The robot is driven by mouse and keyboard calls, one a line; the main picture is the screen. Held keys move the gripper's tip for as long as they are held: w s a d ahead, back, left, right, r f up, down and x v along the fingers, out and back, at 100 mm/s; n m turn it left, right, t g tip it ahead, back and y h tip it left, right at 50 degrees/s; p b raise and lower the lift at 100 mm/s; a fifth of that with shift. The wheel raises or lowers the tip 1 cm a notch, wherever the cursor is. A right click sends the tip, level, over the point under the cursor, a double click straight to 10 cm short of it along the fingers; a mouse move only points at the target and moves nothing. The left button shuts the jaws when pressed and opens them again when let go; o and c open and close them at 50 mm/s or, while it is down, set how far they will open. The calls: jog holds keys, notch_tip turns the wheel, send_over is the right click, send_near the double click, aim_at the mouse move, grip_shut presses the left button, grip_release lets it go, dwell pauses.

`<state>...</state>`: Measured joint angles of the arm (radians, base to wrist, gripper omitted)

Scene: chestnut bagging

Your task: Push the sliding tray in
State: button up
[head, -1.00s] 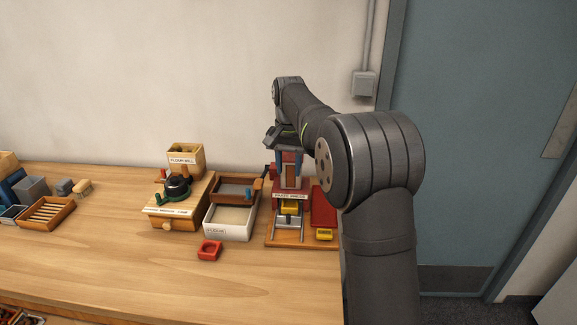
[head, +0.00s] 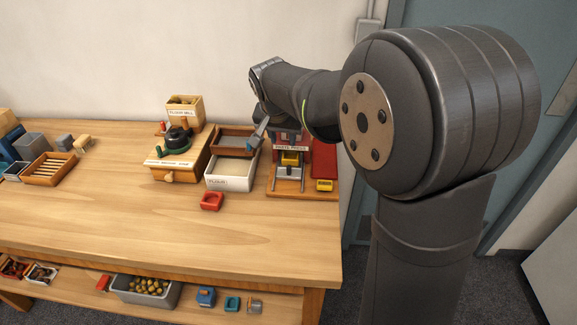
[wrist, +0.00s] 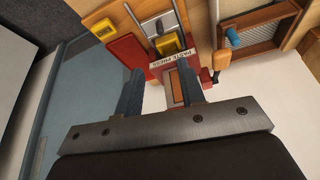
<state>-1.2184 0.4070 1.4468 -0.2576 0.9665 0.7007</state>
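The paste press (head: 291,148) stands at the right end of the bench; my arm hides its upper part. A yellow block (head: 291,159) sits at its front, above a small grey tray-like piece (head: 287,171) between two rails. I take this piece as the sliding tray. The wrist view shows the grey piece (wrist: 158,25), yellow block (wrist: 167,44) and press label (wrist: 172,58). My gripper (head: 257,135) is at the press's upper left in the head view. In the wrist view its fingers (wrist: 159,88) are apart and empty, with the press front beyond them.
A red panel (head: 324,154) and another yellow block (head: 325,185) lie right of the rails. A white flour box (head: 231,178) with a brown-framed tray (head: 235,139) behind it stands left. The bench front (head: 200,235) is clear.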

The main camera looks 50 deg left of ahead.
aim_at(289, 167)
jog(key=x, duration=1.7)
jog(key=shift+c, duration=0.5)
grip_shut()
